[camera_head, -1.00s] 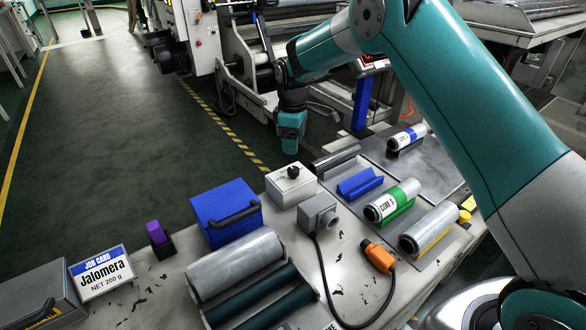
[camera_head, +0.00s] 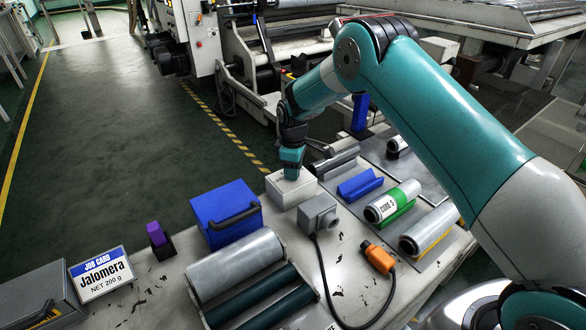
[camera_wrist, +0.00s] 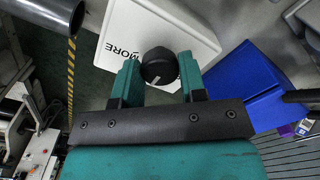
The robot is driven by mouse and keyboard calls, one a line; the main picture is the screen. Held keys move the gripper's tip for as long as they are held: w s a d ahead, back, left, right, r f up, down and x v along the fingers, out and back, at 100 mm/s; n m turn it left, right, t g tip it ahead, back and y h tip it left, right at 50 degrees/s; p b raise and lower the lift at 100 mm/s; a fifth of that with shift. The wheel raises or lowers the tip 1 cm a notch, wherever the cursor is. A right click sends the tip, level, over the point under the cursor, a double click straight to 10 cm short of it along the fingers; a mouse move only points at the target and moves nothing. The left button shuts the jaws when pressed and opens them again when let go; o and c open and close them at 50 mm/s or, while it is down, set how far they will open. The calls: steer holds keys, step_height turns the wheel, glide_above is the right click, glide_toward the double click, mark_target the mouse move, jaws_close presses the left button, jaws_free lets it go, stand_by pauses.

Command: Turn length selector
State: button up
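The length selector is a black round knob (camera_wrist: 158,67) with a pale pointer line, on a white box (camera_wrist: 187,22) with the partly visible word "MORE". In the head view the white box (camera_head: 285,190) stands on the bench, and my gripper (camera_head: 292,168) hides the knob. In the wrist view my gripper (camera_wrist: 158,78) is open. Its two teal fingers stand on either side of the knob, with a gap visible at least on the right. I cannot tell whether the left finger touches it.
A blue box with a dark handle (camera_head: 226,212) stands close left of the white box. A grey device with a cable (camera_head: 318,214) stands close in front of it. Several core rolls, including a green-cradled one (camera_head: 393,202), lie to the right.

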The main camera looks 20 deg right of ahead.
steer(key=c, duration=0.4)
steer(key=shift+o, duration=0.2)
steer(key=shift+m, duration=0.4)
steer(key=m, duration=0.5)
steer(key=shift+m, duration=0.3)
steer(key=m, duration=0.5)
steer(key=shift+m, duration=0.4)
steer(key=o, duration=0.9)
steer(key=shift+r, duration=0.1)
